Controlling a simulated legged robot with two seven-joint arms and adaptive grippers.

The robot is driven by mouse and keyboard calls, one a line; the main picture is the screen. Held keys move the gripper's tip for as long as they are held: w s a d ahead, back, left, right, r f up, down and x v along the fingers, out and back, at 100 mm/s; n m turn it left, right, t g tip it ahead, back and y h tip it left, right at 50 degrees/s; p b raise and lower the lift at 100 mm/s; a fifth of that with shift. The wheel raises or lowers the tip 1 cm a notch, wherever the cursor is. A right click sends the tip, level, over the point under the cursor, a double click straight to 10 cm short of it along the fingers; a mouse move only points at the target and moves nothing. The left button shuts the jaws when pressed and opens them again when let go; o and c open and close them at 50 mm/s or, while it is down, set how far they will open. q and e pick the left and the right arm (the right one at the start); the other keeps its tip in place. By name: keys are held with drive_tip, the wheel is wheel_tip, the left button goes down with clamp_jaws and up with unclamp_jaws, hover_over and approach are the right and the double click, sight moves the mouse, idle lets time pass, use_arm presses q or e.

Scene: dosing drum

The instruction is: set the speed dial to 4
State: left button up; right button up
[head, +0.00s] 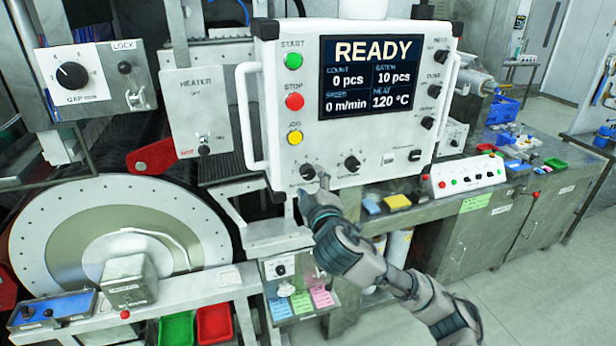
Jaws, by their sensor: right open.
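The white control panel (262,110) stands upright in the middle of the head view. Its screen (368,76) reads READY, with 0 m/min on the speed line. Two black dials with scale marks sit low on the panel, a left dial (306,171) and a right dial (351,163). Their small labels are too blurred to read, so I cannot tell which is the speed dial. My right gripper (317,185) is open, just below and in front of the left dial, partly covering its lower edge. I cannot tell whether it touches. My left gripper is out of view.
Start, stop and jog buttons (294,101) line the panel's left side, and several small knobs (434,90) its right side. Handles (247,115) stick out at both sides. A large drum disc (60,235) stands at lower left. A bench (450,205) runs behind my right arm.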

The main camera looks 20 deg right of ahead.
sight(308, 176)
drive_tip(key=shift+w+d, duration=0.2)
drive_tip(key=shift+w, duration=0.4)
drive_tip(key=shift+w+d, duration=0.15)
drive_tip(key=shift+w, duration=0.8)
drive_tip(key=shift+a, duration=0.4)
drive_tip(key=shift+c, duration=0.4)
drive_tip(key=c, duration=0.8)
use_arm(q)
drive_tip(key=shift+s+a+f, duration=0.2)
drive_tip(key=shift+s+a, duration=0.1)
use_arm(e)
drive_tip(key=shift+d+f, duration=0.1)
drive_tip(key=shift+c, duration=1.3)
